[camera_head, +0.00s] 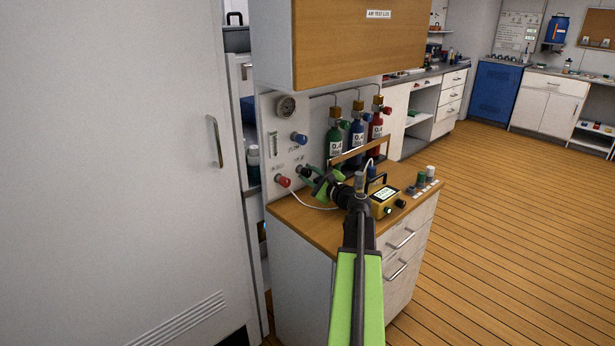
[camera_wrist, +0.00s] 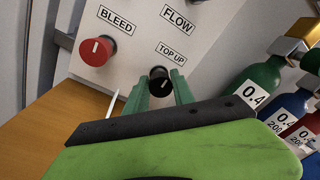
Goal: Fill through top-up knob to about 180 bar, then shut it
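The black top-up knob (camera_wrist: 160,82) sits under its TOP UP label on the pale panel (camera_wrist: 133,55), its white mark pointing up in the wrist view. My gripper (camera_wrist: 160,85) has its two green fingers on either side of this knob. Whether the fingers press on it or stand just clear cannot be told. In the head view my gripper (camera_head: 308,172) reaches the panel's lower right, hiding most of the knob. A round gauge (camera_head: 287,107) is at the panel's top; its needle is too small to read.
A red bleed knob (camera_wrist: 97,50) is left of my gripper, and a blue knob (camera_head: 300,139) is above it. Green, blue and red cylinders (camera_head: 357,135) stand to the right. A yellow device (camera_head: 384,200) and a wooden rail (camera_head: 360,150) are near my arm.

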